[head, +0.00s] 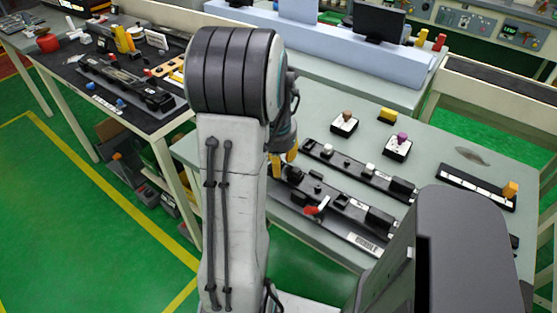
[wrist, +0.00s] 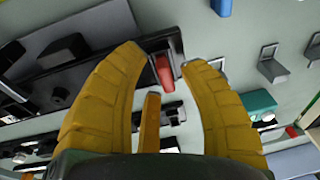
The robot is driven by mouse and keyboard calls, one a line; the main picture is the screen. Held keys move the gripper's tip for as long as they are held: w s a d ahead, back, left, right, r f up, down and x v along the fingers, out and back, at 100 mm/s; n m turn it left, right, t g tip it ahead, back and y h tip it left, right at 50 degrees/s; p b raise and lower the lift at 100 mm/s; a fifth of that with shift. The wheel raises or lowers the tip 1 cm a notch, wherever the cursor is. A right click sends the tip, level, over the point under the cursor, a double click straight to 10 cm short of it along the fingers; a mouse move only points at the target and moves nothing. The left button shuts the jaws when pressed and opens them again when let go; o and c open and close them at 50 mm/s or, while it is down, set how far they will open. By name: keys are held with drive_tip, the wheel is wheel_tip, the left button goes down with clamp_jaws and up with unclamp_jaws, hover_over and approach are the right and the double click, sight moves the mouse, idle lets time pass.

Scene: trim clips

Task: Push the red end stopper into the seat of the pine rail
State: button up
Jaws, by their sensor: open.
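In the wrist view my gripper (wrist: 163,57) is open, with its two yellow curved fingers spread apart. A red piece (wrist: 164,74) shows between the fingertips, at the end of a dark rail (wrist: 100,82); I cannot tell whether the fingers touch it. In the head view my gripper (head: 285,157) is partly hidden behind my arm, over the left end of the dark rails. The front rail (head: 345,222) carries black blocks and a red-and-white lever-like part (head: 317,206). A second dark rail (head: 362,175) lies behind it. I cannot tell which is the pine rail.
Two small white-topped blocks, with a brown knob (head: 346,116) and a purple knob (head: 402,138), stand behind the rails near a yellow block (head: 387,115). A dark strip with an orange block (head: 510,188) lies at the right. Another cluttered bench (head: 160,118) stands left.

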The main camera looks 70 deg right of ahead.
wheel_tip(320, 180, up, 12)
drive_tip(key=a, duration=0.2)
drive_tip(key=shift+s, duration=0.2)
idle(0.4)
drive_tip(key=shift+f, duration=0.1)
idle(0.6)
